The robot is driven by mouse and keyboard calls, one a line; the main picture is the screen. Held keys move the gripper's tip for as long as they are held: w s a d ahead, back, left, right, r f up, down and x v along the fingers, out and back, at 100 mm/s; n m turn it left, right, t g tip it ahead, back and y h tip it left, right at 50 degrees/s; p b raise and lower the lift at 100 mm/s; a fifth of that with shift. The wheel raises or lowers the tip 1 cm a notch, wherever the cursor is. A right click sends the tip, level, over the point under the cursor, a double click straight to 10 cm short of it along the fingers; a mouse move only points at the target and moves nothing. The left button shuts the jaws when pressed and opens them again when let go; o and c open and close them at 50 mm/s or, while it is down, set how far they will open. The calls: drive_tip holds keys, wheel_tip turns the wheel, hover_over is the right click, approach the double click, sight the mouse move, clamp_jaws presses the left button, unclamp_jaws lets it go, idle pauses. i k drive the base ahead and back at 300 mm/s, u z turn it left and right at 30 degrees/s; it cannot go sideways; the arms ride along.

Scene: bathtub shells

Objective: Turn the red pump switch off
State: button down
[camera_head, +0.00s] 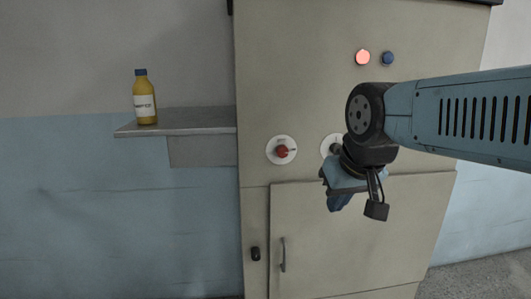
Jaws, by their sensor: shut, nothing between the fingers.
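The red pump switch (282,151) is a red knob on a round white plate on the front of the beige cabinet (300,90). A small dark tip shows at the knob's right side; its label is too small to read. My gripper (339,204) is shut and empty, below and to the right of the switch, apart from it in the picture. It hangs in front of the cabinet door, pointing down. A second round white dial (327,147) sits to the right of the red switch, partly hidden by my arm.
A pinkish-red lamp (363,57) and a blue button (387,58) are higher on the cabinet. A handle (283,254) stands out from the lower door. A yellow bottle (146,100) stands on a grey wall shelf (190,118) at left. The panel left of the switch is clear.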

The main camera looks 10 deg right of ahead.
sight(282, 151)
drive_tip(key=z, duration=1.45)
drive_tip(key=k, duration=0.7)
drive_tip(key=u, duration=0.2)
